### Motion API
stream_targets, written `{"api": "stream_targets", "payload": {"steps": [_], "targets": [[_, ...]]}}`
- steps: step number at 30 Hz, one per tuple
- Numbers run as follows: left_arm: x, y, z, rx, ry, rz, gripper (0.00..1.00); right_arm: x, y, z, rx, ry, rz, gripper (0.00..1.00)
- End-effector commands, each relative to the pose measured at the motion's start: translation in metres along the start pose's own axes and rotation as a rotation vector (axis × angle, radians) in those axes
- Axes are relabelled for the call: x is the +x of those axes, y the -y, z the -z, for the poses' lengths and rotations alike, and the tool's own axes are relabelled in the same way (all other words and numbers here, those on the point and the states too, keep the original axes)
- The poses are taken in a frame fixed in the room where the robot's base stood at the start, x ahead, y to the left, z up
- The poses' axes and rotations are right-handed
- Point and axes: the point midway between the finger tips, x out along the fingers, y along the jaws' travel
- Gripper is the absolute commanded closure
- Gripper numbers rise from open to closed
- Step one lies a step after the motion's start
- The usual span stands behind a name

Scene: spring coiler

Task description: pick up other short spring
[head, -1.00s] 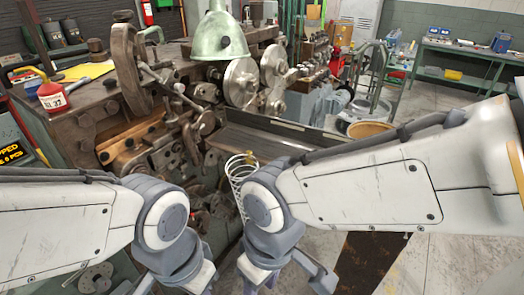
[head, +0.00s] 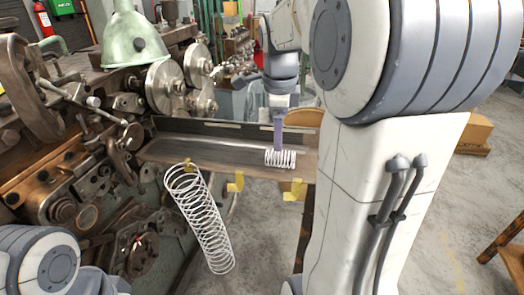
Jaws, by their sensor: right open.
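A short white spring (head: 286,159) lies on its side near the right end of the metal chute (head: 215,158) in the head view. My right gripper (head: 278,148) points down right at it, with a finger in front of the coils near its left end. The gripper is open; the other finger is hidden, and I cannot tell whether it touches the spring. A long white spring (head: 203,222) hangs tilted below the chute's front edge. Of my left arm only links show at the lower left; its gripper is out of the picture.
The coiling machine (head: 60,170) with wheels and levers fills the left side. A green lamp shade (head: 132,40) stands above it. Yellow tape pieces (head: 236,182) mark the chute's front edge. Open floor shows at right.

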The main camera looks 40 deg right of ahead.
Motion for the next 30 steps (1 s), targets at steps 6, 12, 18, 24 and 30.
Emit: {"api": "stream_targets", "payload": {"steps": [6,12,18,24,30], "targets": [[-0.001,0.0,0.0,0.0,0.0,0.0,1.0,0.016,0.011,0.02,0.141,-0.019,0.003,0.24],[-0.003,0.0,0.0,0.0,0.0,0.0,1.0,0.044,0.011,0.02,0.139,-0.018,0.005,0.24],[-0.008,-0.001,0.0,0.0,0.0,0.0,1.0,0.059,0.012,0.019,0.137,-0.017,0.004,0.24],[-0.016,-0.001,0.001,0.0,0.0,0.0,1.0,0.09,0.014,0.016,0.136,-0.017,0.003,0.24],[-0.017,-0.001,0.001,0.0,0.0,0.0,1.0,0.103,0.014,0.016,0.136,-0.016,0.007,0.24]]}}
